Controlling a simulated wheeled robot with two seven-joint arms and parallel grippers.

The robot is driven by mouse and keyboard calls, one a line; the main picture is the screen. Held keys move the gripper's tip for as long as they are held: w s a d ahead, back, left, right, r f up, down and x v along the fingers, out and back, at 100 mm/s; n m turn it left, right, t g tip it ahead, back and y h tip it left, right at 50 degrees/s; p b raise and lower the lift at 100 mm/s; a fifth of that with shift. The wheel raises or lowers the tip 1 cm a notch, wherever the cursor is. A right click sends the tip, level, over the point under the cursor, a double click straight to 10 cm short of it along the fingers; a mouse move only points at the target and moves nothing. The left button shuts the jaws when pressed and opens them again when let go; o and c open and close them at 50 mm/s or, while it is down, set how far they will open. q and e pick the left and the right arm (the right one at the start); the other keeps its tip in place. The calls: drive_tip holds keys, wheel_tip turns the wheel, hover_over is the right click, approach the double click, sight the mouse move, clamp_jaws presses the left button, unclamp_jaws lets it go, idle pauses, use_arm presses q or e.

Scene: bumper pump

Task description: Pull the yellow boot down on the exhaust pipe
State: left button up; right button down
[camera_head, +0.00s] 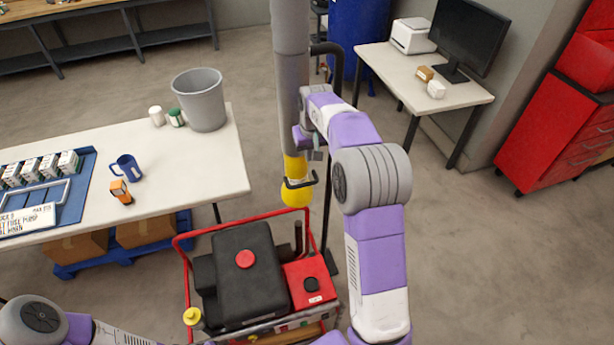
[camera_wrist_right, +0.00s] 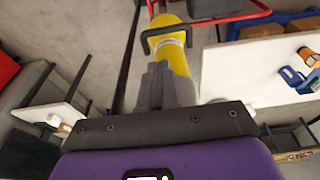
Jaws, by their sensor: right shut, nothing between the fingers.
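The yellow boot (camera_head: 297,194) hangs at the lower end of a thick grey vertical hose (camera_head: 291,70), above the red-framed pump (camera_head: 246,270). It has a black handle (camera_head: 301,182), which also shows in the right wrist view (camera_wrist_right: 146,42). A dark upright stub (camera_head: 298,238), seemingly the exhaust pipe, stands on the pump below the boot, with a visible gap between. My right gripper (camera_head: 315,156) is shut and empty, beside the boot's upper part and above the handle. Its closed fingers (camera_wrist_right: 164,80) point towards the boot in the right wrist view. My left gripper is out of view.
A white table (camera_head: 200,160) at left carries a grey bin (camera_head: 201,98), a blue mug (camera_head: 126,167) and a blue tray (camera_head: 75,205). A desk with a monitor (camera_head: 470,35) and a red cabinet (camera_head: 560,140) stand at right. Floor between is clear.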

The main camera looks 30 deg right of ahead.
sight(307, 185)
drive_tip(key=w+f, duration=0.1)
drive_tip(key=f, duration=0.8)
drive_tip(key=w+f+p, duration=0.1)
drive_tip(key=f, duration=0.3)
drive_tip(key=shift+w+d+f, duration=0.3)
drive_tip(key=shift+w+f, duration=0.05)
drive_tip(key=shift+f, duration=0.05)
wheel_tip(307, 185, down, 25)
drive_tip(key=b, duration=1.6)
drive_tip(key=shift+s+r, duration=0.15)
drive_tip(key=shift+r, duration=0.05)
drive_tip(key=shift+a+f, duration=0.1)
